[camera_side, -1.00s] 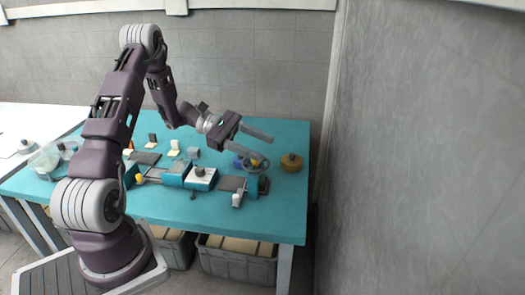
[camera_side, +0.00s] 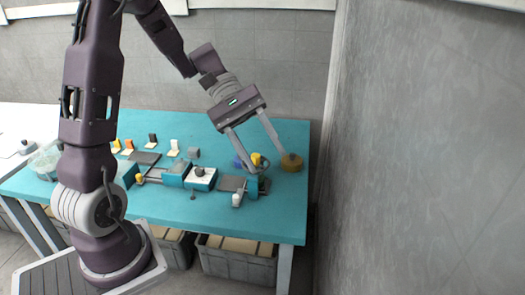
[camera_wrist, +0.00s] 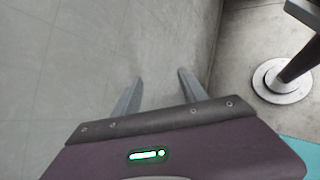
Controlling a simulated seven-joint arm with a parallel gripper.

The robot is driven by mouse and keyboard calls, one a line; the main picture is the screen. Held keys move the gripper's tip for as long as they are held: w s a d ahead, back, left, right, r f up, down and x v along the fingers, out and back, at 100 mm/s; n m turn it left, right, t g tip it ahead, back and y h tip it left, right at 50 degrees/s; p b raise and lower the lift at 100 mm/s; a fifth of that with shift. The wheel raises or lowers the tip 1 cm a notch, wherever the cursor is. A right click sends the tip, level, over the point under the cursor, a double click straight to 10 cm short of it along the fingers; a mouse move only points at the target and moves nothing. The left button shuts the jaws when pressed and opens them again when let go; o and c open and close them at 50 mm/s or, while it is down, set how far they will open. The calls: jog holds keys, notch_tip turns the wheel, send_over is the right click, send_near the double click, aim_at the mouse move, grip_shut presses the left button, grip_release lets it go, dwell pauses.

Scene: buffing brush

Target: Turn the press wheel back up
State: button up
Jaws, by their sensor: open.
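The press wheel (camera_side: 266,166) is a grey ring with a yellow part (camera_side: 257,159) beside it, at the right end of the teal and grey press (camera_side: 252,187) in the side view. My gripper (camera_side: 266,161) is open and points down, its two long grey fingers spread on either side of the wheel in the picture. One finger partly covers the wheel, and I cannot tell whether they touch. The wrist view shows my open, empty fingers (camera_wrist: 160,77); the wheel is not seen there.
A round brown block with a dark knob (camera_side: 291,163) stands close to the right fingertip. A teal and white unit (camera_side: 200,178) and several small stands are to the left on the teal table (camera_side: 220,219). The front right of the table is clear.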

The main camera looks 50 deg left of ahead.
jog(key=m+g+y, duration=0.1)
jog(key=m+y, duration=0.9)
jog(key=m, duration=1.1)
send_over(256, 155)
jog(key=d, duration=0.1)
jog(key=f, duration=1)
jog(key=shift+s, duration=0.3)
jog(key=shift+w+a+f, duration=0.25)
jog(key=shift+a+f, duration=0.1)
jog(key=shift+a, duration=0.1)
notch_tip(256, 155, down, 6)
jog(key=shift+r, duration=0.1)
jog(key=shift+f, duration=0.3)
jog(key=shift+c, duration=0.4)
grip_shut()
